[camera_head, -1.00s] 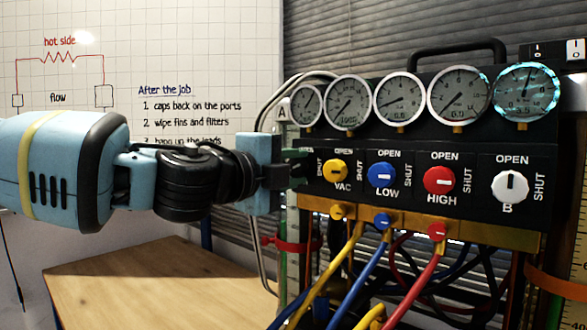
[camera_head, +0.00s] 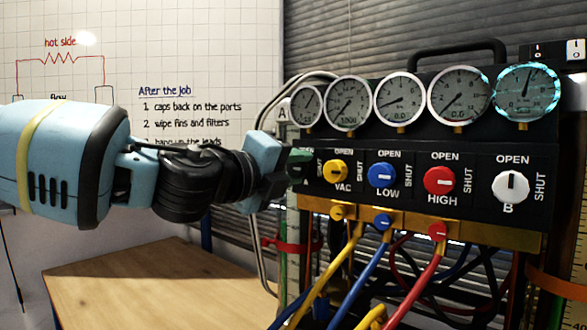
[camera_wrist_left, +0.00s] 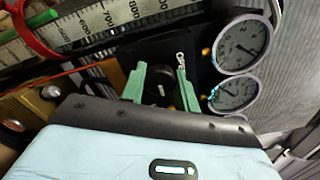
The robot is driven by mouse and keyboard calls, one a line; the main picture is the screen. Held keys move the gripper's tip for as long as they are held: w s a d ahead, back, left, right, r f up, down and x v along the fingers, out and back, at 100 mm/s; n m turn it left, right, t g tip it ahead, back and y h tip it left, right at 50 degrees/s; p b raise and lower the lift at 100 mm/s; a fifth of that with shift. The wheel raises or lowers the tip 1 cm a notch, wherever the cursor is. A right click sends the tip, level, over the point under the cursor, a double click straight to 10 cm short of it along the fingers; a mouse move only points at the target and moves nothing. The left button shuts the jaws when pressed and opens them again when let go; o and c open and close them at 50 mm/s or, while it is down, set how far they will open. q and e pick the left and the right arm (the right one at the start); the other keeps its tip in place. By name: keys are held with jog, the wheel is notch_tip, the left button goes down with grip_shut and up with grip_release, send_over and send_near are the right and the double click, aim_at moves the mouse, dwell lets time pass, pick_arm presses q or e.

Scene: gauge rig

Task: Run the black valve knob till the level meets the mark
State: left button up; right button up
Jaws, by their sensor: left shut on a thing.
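The black valve knob (camera_wrist_left: 158,92) shows in the left wrist view between the green fingers of my left gripper (camera_wrist_left: 160,86). In the head view my left gripper (camera_head: 299,164) is at the left end of the gauge panel, its wrist tilted, and it hides the knob there. The gripper is shut on the knob. A graduated scale (camera_wrist_left: 112,22) with a red clip (camera_wrist_left: 30,30) crosses the top left of the wrist view. I cannot make out the liquid level or the mark. My right gripper is not in view.
The panel carries a yellow knob (camera_head: 335,171), a blue knob (camera_head: 382,175), a red knob (camera_head: 439,180) and a white knob (camera_head: 511,187), under a row of gauges (camera_head: 399,98). Coloured hoses hang below. A wooden table (camera_head: 150,285) at lower left is bare.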

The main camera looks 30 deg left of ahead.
pick_arm(q)
jog(key=o, duration=1)
jog(key=shift+c, duration=0.2)
jog(key=shift+s, duration=0.1)
jog(key=s+a, duration=0.1)
jog(key=s, duration=0.6)
jog(key=shift+s, duration=0.25)
